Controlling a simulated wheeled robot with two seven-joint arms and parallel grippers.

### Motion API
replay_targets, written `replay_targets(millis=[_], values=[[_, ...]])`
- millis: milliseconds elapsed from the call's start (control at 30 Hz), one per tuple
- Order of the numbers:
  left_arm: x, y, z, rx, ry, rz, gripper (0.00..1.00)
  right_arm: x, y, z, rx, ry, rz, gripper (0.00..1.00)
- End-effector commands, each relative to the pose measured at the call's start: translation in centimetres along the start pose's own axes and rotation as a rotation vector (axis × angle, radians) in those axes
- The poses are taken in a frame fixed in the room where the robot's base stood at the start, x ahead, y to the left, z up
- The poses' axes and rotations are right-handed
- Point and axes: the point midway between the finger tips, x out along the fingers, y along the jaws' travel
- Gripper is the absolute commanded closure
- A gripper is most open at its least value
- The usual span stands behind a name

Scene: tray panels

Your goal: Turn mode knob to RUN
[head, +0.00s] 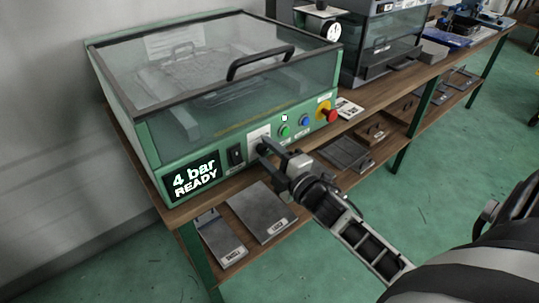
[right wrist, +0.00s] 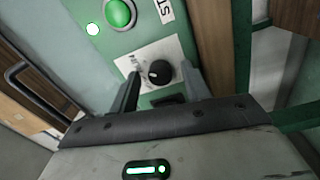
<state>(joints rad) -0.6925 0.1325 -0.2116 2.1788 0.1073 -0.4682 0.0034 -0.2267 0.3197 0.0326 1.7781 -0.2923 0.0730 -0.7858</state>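The black mode knob (right wrist: 159,73) sits on a white plate (right wrist: 135,62) on the green front panel of the machine (head: 218,150). A small white mark shows on the knob's left part in the right wrist view; the plate's lettering is too small to read. My right gripper (right wrist: 160,82) is open, with one finger on each side of the knob and gaps visible to both. In the head view my right gripper (head: 264,146) is at the panel and largely hides the knob; the white plate (head: 258,132) shows just above it. My left gripper is not in view.
The display (head: 194,179) reads "4 bar READY". A black switch (head: 236,155) is left of the knob. A green button (head: 284,131), blue button (head: 304,121) and red emergency button (head: 329,115) are to the right. A glass lid with a handle (head: 261,62) covers the machine.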

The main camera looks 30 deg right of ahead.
Motion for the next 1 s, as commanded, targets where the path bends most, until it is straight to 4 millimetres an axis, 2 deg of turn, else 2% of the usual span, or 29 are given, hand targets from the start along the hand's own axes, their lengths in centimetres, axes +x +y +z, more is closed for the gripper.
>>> replay_targets(millis=[267,433,567,800,1000], values=[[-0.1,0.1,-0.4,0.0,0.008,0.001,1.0,-0.1,0.0,-0.1,-0.002,0.001,-0.001,0.51],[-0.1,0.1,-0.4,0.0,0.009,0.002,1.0,-1.4,-0.2,0.0,-0.001,0.0,-0.004,0.51],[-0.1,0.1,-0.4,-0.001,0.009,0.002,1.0,-4.0,-0.2,0.0,0.0,0.0,-0.005,0.51],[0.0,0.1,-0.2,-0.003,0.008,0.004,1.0,-10.0,-0.3,0.0,0.0,-0.003,-0.006,0.51],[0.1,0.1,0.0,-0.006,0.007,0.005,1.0,-13.8,-0.1,0.0,-0.001,-0.002,-0.004,0.51]])
